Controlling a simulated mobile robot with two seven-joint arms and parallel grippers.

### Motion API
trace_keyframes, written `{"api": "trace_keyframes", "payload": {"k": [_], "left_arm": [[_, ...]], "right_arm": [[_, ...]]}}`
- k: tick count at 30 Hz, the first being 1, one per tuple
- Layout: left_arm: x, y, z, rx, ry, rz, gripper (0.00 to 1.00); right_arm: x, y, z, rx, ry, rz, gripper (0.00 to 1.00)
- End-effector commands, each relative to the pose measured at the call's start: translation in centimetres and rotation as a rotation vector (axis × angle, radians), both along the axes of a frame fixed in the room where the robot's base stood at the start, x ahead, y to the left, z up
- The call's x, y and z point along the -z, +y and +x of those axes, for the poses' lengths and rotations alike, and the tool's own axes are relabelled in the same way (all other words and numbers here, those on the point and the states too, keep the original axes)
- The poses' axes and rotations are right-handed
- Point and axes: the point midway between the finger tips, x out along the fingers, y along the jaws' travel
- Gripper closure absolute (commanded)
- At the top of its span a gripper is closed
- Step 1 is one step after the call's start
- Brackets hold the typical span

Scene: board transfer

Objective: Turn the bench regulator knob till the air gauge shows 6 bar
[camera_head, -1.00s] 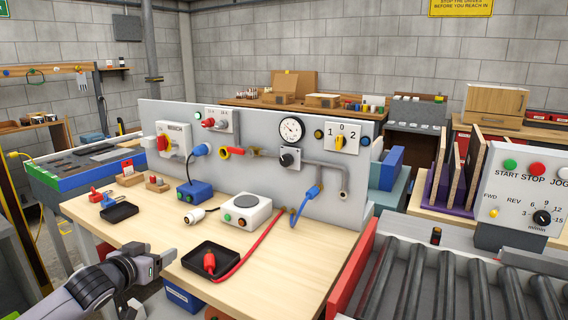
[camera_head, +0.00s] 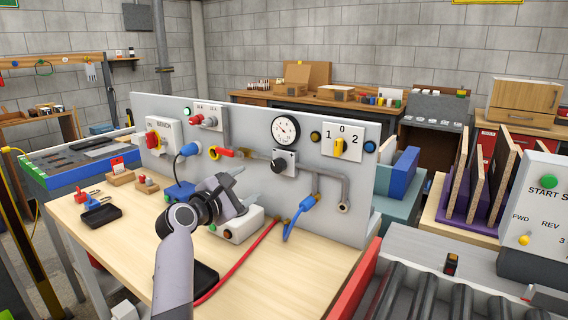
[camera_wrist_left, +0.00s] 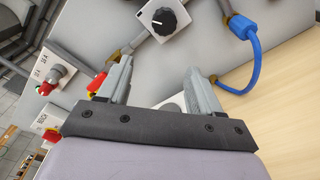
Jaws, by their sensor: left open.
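The regulator knob (camera_head: 280,164) is a black knob on a white plate on the grey bench panel, just below the gauge. It also shows in the left wrist view (camera_wrist_left: 164,21), ahead of and above the fingertips. The air gauge (camera_head: 286,130) is a round white dial with a black rim; its reading is too small to tell. My left gripper (camera_head: 246,180) is open and empty, in front of the panel and to the left of the knob, apart from it. Its two fingers (camera_wrist_left: 158,75) stand wide apart in the left wrist view. My right gripper is not in view.
The panel also carries a red valve handle (camera_head: 224,153), a yellow selector switch (camera_head: 340,147), a grey pipe and a blue hose (camera_head: 299,217). A white box (camera_head: 238,227) and a red hose (camera_head: 244,265) lie on the bench below. A roller conveyor (camera_head: 432,300) is at the right.

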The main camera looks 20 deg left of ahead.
Motion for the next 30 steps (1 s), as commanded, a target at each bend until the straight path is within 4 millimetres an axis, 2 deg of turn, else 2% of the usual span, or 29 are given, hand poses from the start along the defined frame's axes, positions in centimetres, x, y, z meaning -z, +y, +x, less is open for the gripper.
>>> {"api": "trace_keyframes", "payload": {"k": [3,6,11,21,30], "left_arm": [[-1.3,-1.9,0.7,0.038,-0.026,-0.134,0.35],[-1.7,-2.5,1.0,0.051,-0.032,-0.177,0.35],[-1.8,-2.7,2.2,0.054,-0.031,-0.183,0.35],[-1.8,-3.2,6.2,0.052,-0.031,-0.178,0.35],[-1.7,-3.4,7.8,0.051,-0.031,-0.177,0.35]], "right_arm": [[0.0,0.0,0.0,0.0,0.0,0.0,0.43],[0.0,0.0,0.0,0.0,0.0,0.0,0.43],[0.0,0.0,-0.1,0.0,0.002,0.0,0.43],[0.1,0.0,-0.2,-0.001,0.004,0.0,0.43],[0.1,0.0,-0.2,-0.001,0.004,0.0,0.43]]}}
